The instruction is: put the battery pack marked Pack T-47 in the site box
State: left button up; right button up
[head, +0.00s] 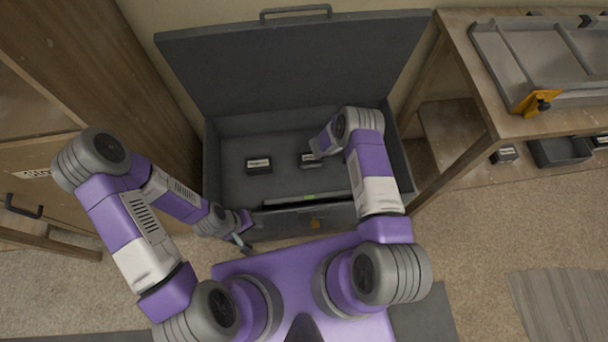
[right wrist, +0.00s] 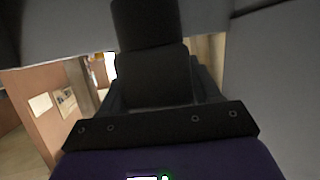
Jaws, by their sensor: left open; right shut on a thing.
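The site box (head: 225,187) is a large dark grey case standing open, its lid raised against the wall. A dark battery pack with a pale label (head: 258,165) lies on its floor at left. A second dark pack with a pale label (head: 306,160) is at my right gripper (head: 314,154), inside the box's outline. That gripper is shut on a dark block, seen close up in the right wrist view (right wrist: 150,75). The labels are too small to read, so I cannot tell which is Pack T-47. My left gripper (head: 240,243) is open and empty by the box's front left corner.
A wooden bench (head: 480,75) at right carries a grey tray (head: 535,60) with an orange clamp. On its lower shelf are another pack (head: 504,155) and a dark open bin (head: 560,151). A wooden cabinet (head: 95,75) stands close at left.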

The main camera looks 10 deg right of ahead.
jog(key=s+f+m+g+b, duration=0.1)
jog(key=s+f+b, duration=0.1)
jog(key=f, duration=0.4)
jog(key=s+f+m+g+b, duration=0.1)
jog(key=s+f+b, duration=0.1)
jog(key=f, duration=0.5)
jog(key=s+f+m+g+b, duration=0.1)
jog(key=s+f+g+b, duration=0.1)
jog(key=s+f, duration=0.2)
notch_tip(320, 180, down, 3)
jog(key=shift+r+m, duration=0.15)
jog(key=shift+m, duration=0.15)
jog(key=shift+r, duration=0.1)
jog(key=o, duration=1.3)
jog(key=shift+f, duration=0.2)
jog(key=shift+a+r, duration=0.15)
jog(key=shift+r, duration=0.1)
jog(key=p+v, duration=0.1)
jog(key=v, duration=1)
jog(key=shift+a, duration=0.4)
